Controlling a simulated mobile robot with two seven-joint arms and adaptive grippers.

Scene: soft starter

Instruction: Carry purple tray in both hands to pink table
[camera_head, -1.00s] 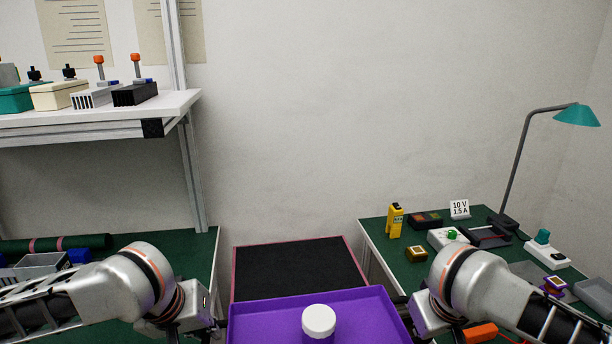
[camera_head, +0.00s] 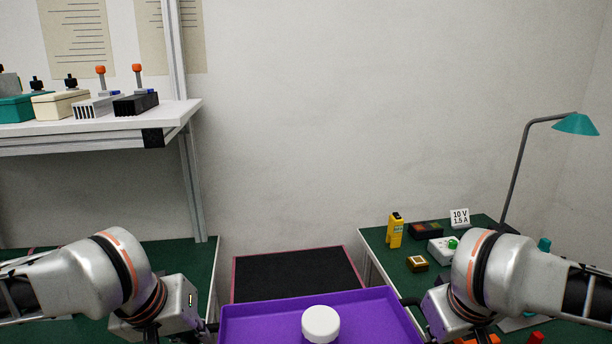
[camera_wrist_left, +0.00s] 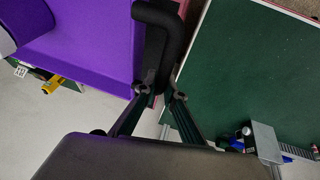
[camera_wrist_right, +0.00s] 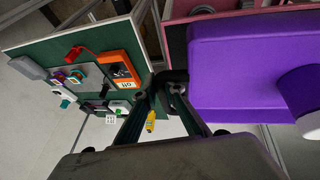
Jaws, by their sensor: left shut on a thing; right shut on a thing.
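The purple tray (camera_head: 265,315) is held up between my two arms at the bottom of the head view. A jar with a white lid (camera_head: 320,324) stands on it. My left gripper (camera_wrist_left: 160,95) is shut on the tray's black handle (camera_wrist_left: 152,40) in the left wrist view. My right gripper (camera_wrist_right: 160,88) is shut on the other black handle in the right wrist view. The pink table (camera_head: 234,284), with a pink edge and black top, lies beyond the tray in the head view. The tray's near edge is cut off there.
A green bench on the left (camera_head: 205,262) and a green bench on the right (camera_head: 385,258) flank the pink table. The right bench holds a yellow tester (camera_head: 395,231), other small devices and a teal lamp (camera_head: 576,124). A white shelf (camera_head: 100,125) is at upper left.

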